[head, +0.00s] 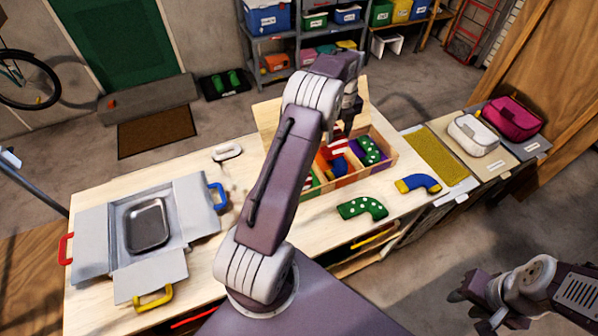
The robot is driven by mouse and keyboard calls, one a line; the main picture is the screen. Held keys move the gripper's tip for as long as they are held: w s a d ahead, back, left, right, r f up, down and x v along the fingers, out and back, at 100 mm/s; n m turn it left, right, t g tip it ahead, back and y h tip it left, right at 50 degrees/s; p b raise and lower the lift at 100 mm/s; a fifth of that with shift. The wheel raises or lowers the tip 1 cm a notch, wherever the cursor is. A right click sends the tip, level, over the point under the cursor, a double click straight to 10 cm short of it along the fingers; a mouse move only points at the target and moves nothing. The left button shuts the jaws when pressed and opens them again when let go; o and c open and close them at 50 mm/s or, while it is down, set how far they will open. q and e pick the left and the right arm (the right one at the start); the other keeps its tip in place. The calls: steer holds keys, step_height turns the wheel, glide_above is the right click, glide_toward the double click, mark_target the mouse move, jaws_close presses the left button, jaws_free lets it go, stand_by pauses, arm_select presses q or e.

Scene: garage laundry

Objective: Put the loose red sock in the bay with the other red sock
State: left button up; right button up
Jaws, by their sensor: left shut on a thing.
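A wooden divided box (347,183) stands on the table, partly hidden behind my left arm. My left gripper (347,126) is over the box, pointing down, and is shut on a red sock with white stripes (338,147). The sock hangs at the middle of the box; I cannot tell whether it touches anything below. Orange and blue (340,167) show in the middle bay. A green dotted sock (369,150) lies in the purple right bay. Green and red show in the left bay, mostly hidden by my arm. My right gripper (468,306) is off the table at lower right, open and empty.
A green dotted sock (362,207) and a blue-yellow sock (418,183) lie in front of the box. An open grey case (92,225) with a metal tray (147,223) is at left. White and magenta pouches (512,117) are at right.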

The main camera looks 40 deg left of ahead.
arm_select(q)
steer(key=s+a+f+p, duration=0.1)
steer(key=s+a+f, duration=0.1)
steer(key=s+f, duration=0.1)
steer(key=s+a+f, duration=0.1)
steer(key=s+f, duration=0.2)
steer(key=s+a+f+p, duration=0.1)
steer(key=s+a+f, duration=0.1)
steer(key=s+f, duration=0.1)
steer(key=shift+s+a+f+p, duration=0.1)
steer(key=shift+a+f+p, duration=0.2)
steer(key=shift+f+p, duration=0.1)
steer(key=shift+a+f, duration=0.15)
steer(key=shift+f, duration=0.25)
steer(key=shift+f+b, duration=0.3)
steer(key=shift+b, duration=0.05)
steer(key=shift+f, duration=0.3)
steer(key=o, duration=1.5)
steer(key=shift+r, duration=0.1)
